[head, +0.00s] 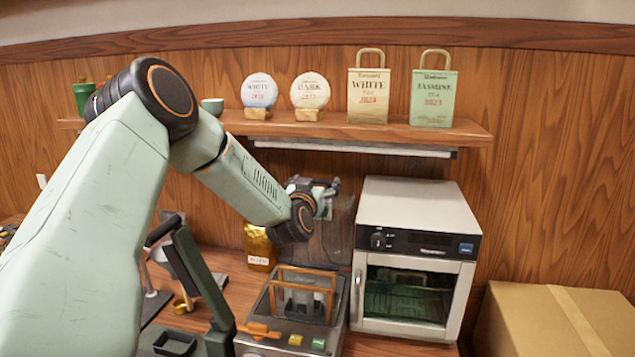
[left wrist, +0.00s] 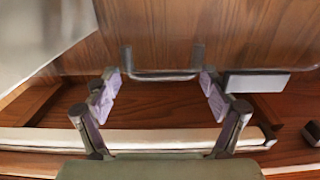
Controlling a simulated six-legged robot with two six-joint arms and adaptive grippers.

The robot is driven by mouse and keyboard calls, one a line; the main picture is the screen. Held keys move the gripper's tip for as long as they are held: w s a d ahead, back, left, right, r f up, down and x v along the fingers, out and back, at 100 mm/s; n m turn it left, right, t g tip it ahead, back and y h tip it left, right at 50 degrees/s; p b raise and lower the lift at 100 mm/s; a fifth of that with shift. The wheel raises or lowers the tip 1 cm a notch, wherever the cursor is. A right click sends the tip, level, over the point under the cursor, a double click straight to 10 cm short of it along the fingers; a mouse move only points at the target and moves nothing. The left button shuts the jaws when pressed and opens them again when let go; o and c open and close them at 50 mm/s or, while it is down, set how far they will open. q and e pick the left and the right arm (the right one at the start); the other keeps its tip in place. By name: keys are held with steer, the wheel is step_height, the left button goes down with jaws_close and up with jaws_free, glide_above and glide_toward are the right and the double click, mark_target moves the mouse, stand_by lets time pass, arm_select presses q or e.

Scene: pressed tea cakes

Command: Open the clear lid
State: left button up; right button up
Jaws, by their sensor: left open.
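The clear lid (head: 340,235) is a see-through panel standing raised, near upright, at the back of the grey machine (head: 262,345) with a wooden frame on top. My left gripper (head: 325,190) is at the lid's upper edge, below the shelf. In the left wrist view my left gripper (left wrist: 160,95) is open, its fingers wide apart. A dark U-shaped handle (left wrist: 160,77) shows between and beyond the fingertips, with no finger visibly closed on it. My right gripper is not in view.
A white oven-like cabinet (head: 420,205) stands close right of the machine, a cardboard box (head: 550,310) farther right. A wooden shelf (head: 470,130) with tea cakes and bags hangs above. A gold pouch (head: 259,245) and a dark green lever (head: 190,265) stand left of the lid.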

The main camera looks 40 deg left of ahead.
arm_select(q)
steer(key=shift+w+a+f, duration=0.1)
steer(key=shift+w+a, duration=0.2)
steer(key=shift+w, duration=0.25)
steer(key=shift+a, duration=0.2)
steer(key=shift+s+d, duration=0.1)
steer(key=shift+s, duration=0.05)
steer(key=shift+c, duration=0.3)
steer(key=shift+d, duration=0.1)
steer(key=shift+c, duration=0.8)
steer(key=c, duration=1.2)
steer(key=shift+o, duration=0.2)
